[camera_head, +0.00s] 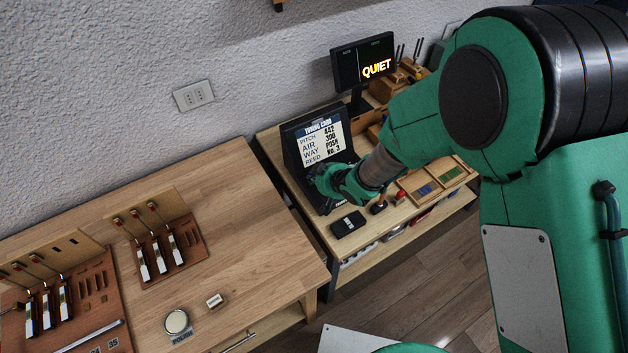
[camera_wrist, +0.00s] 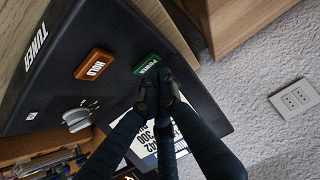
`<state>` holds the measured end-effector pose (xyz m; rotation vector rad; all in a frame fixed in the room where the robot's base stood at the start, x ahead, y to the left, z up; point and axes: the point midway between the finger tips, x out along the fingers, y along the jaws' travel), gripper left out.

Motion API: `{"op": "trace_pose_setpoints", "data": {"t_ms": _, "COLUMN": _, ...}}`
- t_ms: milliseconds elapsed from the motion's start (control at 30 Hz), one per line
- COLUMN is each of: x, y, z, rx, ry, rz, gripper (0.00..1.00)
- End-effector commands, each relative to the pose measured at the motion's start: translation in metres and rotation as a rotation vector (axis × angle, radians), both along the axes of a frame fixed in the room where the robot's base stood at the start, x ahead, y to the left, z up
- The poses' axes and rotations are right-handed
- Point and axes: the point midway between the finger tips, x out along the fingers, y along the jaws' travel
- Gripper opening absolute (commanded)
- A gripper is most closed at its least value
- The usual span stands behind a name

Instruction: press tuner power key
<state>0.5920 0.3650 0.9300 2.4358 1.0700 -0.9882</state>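The tuner (camera_wrist: 60,100) is a dark, tilted panel with a TUNER label. In the wrist view its green POWER key (camera_wrist: 147,62) lies just beyond my fingertips, which cover its lower edge. The orange HOLD key (camera_wrist: 95,63) is to the left of it. My gripper (camera_wrist: 157,88) is shut, fingertips together and nothing between them. I cannot tell whether they touch the POWER key. In the head view the tuner (camera_head: 294,150) stands on the right bench with a tuning card on it, and my gripper (camera_head: 328,182) hides its lower front and keys.
A screen reading QUIET (camera_head: 364,62) stands behind the tuner. A black box (camera_head: 348,224) and a small red-topped item (camera_head: 400,198) sit at the bench front. The left wooden bench (camera_head: 240,235) holds racks of key parts. A wall socket (camera_head: 193,96) is behind.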

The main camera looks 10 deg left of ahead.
Motion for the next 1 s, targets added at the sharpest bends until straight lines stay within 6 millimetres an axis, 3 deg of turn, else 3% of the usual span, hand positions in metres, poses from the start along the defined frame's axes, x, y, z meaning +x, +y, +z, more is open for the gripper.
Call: {"op": "trace_pose_setpoints", "data": {"t_ms": 1000, "x": 0.0001, "y": -0.0004, "z": -0.0088, "rx": 0.000, "ry": 0.000, "rz": 0.000, "gripper": 0.00}}
